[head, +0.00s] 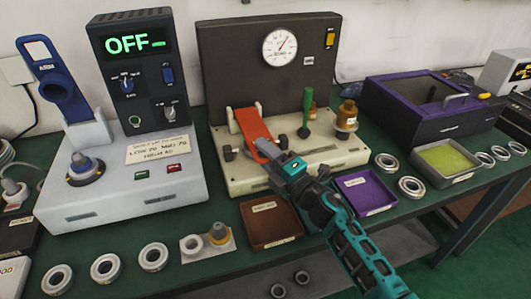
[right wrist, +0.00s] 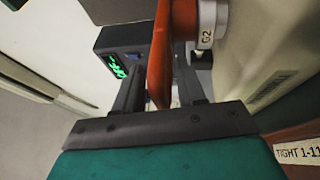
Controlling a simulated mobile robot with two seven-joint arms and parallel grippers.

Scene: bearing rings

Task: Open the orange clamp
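The orange clamp (head: 252,127) is a flat lever on the beige gauge fixture (head: 310,164), tilted up toward the back panel. My right gripper (head: 261,152) is at its lower front end. In the right wrist view the clamp (right wrist: 161,62) shows edge-on between the two fingers of my right gripper (right wrist: 160,88). The fingers stand apart on either side of it, and I see no clear grip on it. A pale round part marked G2 (right wrist: 207,25) is beside the clamp. My left gripper is not in view.
A dial gauge (head: 280,46) is on the fixture's back panel. A green-handled lever (head: 305,112) and brass parts (head: 347,117) are to the right. A brown tray (head: 270,225) and purple tray (head: 365,191) lie in front. A grey machine (head: 122,190) stands left.

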